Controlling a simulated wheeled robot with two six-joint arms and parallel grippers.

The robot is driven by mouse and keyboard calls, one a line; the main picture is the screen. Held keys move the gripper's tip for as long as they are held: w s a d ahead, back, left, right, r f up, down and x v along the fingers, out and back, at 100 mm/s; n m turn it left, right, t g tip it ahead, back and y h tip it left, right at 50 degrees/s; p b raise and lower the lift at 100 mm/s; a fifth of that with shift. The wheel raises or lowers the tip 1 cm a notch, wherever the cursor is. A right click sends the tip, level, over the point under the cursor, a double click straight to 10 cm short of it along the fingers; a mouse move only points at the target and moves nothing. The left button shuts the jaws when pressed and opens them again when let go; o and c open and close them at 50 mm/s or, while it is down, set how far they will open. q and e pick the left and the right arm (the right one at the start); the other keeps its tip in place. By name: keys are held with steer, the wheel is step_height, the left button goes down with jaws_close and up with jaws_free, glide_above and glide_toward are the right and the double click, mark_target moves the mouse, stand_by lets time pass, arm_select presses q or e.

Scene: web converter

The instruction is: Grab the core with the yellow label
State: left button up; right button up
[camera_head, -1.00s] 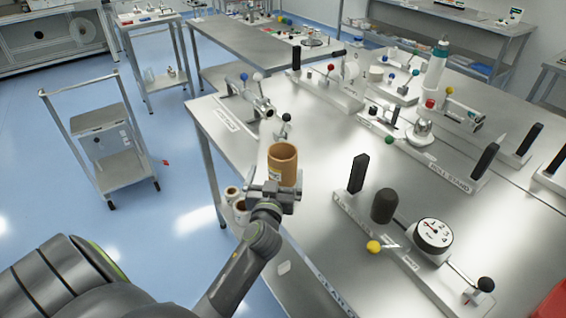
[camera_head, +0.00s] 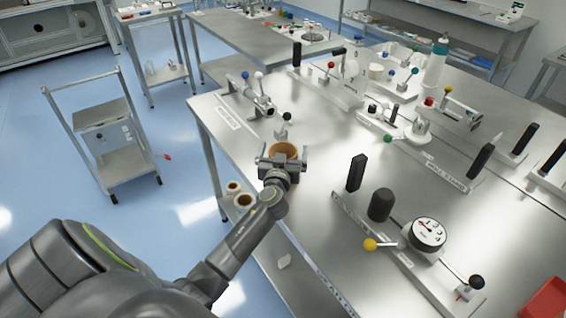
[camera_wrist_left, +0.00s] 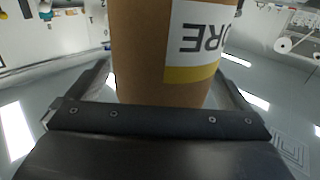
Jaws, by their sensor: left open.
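A brown cardboard core (camera_head: 285,149) stands upright near the left edge of the steel table. Its lower part is hidden behind my left gripper (camera_head: 282,162) in the head view. In the left wrist view the core (camera_wrist_left: 150,55) fills the middle, with a white label (camera_wrist_left: 198,40) that has a yellow band and upside-down lettering. The open fingers of my left gripper (camera_wrist_left: 165,95) lie on either side of the core. I cannot tell whether they touch it. My right gripper is not in view.
Two smaller cores, one upper (camera_head: 233,187) and one lower (camera_head: 244,201), sit below the table edge. A dial gauge (camera_head: 429,234), a dark cylinder (camera_head: 381,205) and lever fixtures stand to the right. A small wheeled cart (camera_head: 125,160) stands on the floor at left.

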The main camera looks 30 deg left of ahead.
arm_select(q)
steer(key=shift+c, duration=0.4)
steer(key=c, duration=1.2)
steer(key=shift+c, duration=0.2)
